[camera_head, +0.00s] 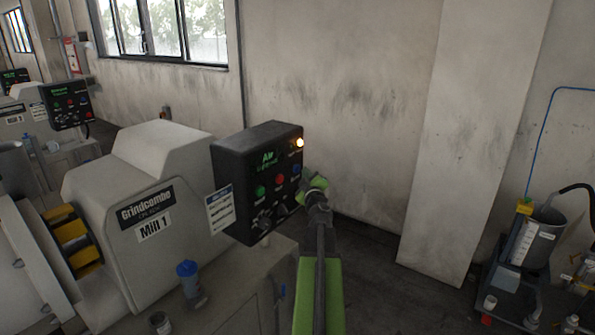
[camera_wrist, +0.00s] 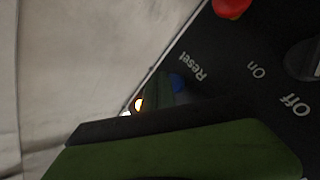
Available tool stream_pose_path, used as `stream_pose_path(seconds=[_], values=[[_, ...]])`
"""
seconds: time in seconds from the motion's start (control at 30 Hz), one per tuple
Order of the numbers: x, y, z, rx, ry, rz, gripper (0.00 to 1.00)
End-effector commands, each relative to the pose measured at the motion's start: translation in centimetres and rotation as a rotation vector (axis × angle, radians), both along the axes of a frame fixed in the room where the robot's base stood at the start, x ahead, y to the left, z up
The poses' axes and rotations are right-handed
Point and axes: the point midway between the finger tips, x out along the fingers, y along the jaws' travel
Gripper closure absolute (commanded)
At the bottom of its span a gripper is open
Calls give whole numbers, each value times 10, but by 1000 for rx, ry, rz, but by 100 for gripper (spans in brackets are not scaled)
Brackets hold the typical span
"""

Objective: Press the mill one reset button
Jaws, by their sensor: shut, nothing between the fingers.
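The Mill 1 control box (camera_head: 228,165) is black and stands beside the mill housing (camera_head: 150,205), which reads "Mill 1". Its blue button (camera_head: 296,169) sits at the right of the panel. In the wrist view the blue button (camera_wrist: 178,83) is next to the word "Reset" and partly hidden by a finger. My gripper (camera_head: 312,184), green and dark, is shut and empty, close to the right side of the panel just below and right of the blue button. I cannot tell whether it touches the button.
A green button (camera_head: 260,191), a red button (camera_head: 279,180) and a lit amber lamp (camera_head: 299,142) are on the same panel. A blue-lidded bottle (camera_head: 188,279) stands below the box. A second control box (camera_head: 67,104) is far left. A wall pillar (camera_head: 470,140) rises at right.

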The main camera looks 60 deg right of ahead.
Motion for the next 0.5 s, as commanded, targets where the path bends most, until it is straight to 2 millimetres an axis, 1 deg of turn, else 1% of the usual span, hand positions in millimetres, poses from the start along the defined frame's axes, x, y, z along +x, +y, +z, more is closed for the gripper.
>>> stream_pose_path(seconds=[0.33, 0.5], values=[[0, 0, 0, 0, 0, 0, 100], [5, -1, 0, 0, 0, 0, 100]])
